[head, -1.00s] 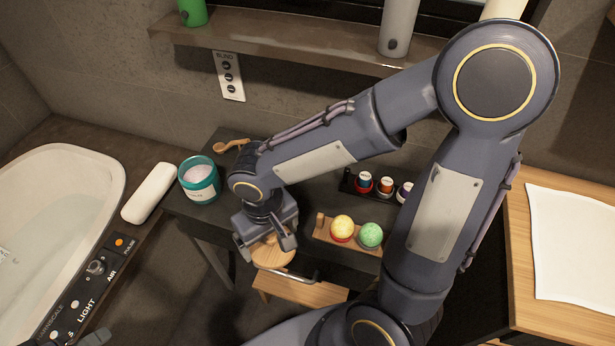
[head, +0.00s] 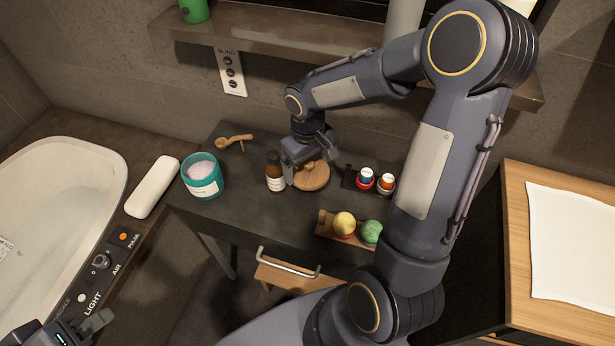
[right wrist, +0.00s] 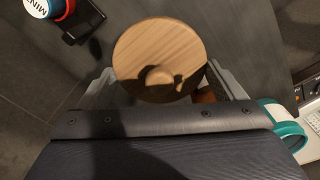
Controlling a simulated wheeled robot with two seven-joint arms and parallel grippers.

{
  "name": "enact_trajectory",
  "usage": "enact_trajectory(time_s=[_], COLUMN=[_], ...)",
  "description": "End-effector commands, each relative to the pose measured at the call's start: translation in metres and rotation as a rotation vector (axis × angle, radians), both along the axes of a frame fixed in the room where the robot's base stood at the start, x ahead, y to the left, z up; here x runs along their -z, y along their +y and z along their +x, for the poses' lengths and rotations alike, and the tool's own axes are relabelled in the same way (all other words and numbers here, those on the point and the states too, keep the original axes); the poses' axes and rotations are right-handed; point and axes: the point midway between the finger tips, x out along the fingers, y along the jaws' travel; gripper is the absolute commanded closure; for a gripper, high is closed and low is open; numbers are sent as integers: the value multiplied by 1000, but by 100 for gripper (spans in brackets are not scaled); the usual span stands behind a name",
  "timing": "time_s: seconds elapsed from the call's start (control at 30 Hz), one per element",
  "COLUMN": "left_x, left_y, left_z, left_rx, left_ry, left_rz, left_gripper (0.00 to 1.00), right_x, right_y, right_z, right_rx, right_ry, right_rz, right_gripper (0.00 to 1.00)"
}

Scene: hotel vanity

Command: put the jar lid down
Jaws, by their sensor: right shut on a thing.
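The round wooden jar lid (head: 316,179) with a small knob is at my right gripper (head: 298,172), over the dark tabletop. In the right wrist view the lid (right wrist: 160,45) lies between the two fingers of the right gripper (right wrist: 162,85), knob towards the camera. The right gripper is shut on the lid. I cannot tell whether the lid touches the tabletop. The open teal jar (head: 203,177) with white contents stands at the table's left end. My left gripper (head: 88,328) is at the bottom left, partly cut off, away from the table.
A brown bottle (head: 275,176) stands just left of the lid. A dark tray with small capped pots (head: 366,177) is to its right. A wooden tray with two balls (head: 344,223) is at the front right. A wooden scoop (head: 235,140) lies behind. The front middle of the tabletop is clear.

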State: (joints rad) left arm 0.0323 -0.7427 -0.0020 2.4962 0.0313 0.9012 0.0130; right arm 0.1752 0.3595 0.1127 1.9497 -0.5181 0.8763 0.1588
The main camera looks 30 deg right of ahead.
Motion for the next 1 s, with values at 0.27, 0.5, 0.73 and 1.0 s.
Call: enact_trajectory(time_s=[0.27,0.5,0.73,1.0], left_x=[3,4,2,6], left_y=[0,0,0,0], left_z=[0,0,0,0], left_rx=[0,0,0,0], left_ry=[0,0,0,0], left_rz=[0,0,0,0], left_gripper=[64,64,64,64], right_x=[32,65,70,73], right_y=[2,3,0,0], right_z=[-2,-3,1,0], right_rx=[-2,-4,-1,-2], right_ry=[4,5,1,1], right_rz=[0,1,2,2], right_gripper=[34,34,34,8])
